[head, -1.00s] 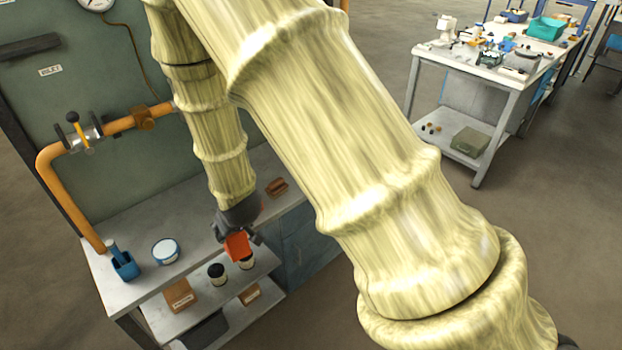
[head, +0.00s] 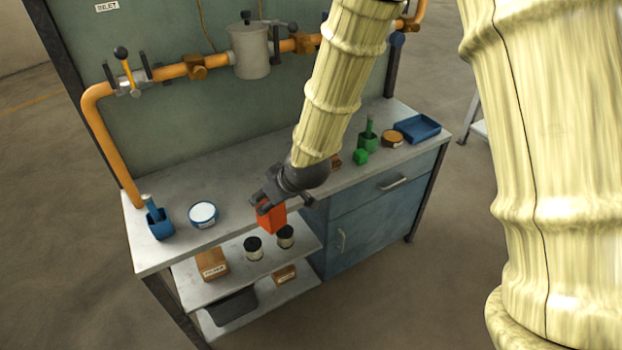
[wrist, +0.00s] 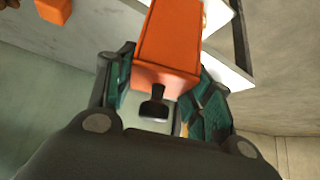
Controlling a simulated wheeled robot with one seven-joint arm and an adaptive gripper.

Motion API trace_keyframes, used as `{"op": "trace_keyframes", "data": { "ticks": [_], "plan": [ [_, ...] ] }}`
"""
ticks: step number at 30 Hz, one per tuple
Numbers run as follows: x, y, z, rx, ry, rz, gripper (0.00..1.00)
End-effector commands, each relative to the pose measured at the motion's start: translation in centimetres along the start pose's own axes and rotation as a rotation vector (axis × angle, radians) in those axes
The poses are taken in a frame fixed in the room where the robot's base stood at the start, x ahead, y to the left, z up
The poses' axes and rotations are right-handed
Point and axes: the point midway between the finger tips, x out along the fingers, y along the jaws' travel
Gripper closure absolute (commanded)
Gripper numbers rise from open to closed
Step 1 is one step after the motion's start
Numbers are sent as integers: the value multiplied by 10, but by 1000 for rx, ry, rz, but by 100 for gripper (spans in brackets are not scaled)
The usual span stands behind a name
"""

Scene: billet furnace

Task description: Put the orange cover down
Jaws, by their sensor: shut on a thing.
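The orange cover (head: 271,217) is a small box-like piece held at the end of my gripper (head: 268,201). My gripper is shut on it, in front of the front edge of the grey worktop and above the shelf level. In the wrist view the orange cover (wrist: 168,45) stands out between the two green-padded fingers of my gripper (wrist: 158,98). A dark knob-like part of it sits between the fingers. The cover touches no surface that I can make out.
The worktop (head: 180,185) holds a blue scoop holder (head: 159,222), a round white-topped tub (head: 203,214), green items (head: 365,145) and a blue tray (head: 417,127). Dark-lidded jars (head: 254,248) and a brown box (head: 212,264) stand on the shelf below. An orange pipe (head: 165,73) runs behind. Bare worktop lies between tub and gripper.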

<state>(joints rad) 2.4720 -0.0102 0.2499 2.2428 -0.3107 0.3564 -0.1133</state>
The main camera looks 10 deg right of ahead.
Motion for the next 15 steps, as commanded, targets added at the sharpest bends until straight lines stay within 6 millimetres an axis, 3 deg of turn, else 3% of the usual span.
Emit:
{"op": "trace_keyframes", "data": {
  "ticks": [8, 15],
  "plan": [
    [7, -18, -13, -87, 13, -65, 78],
    [29, 1, -40, -89, 13, -67, 78]
  ]
}}
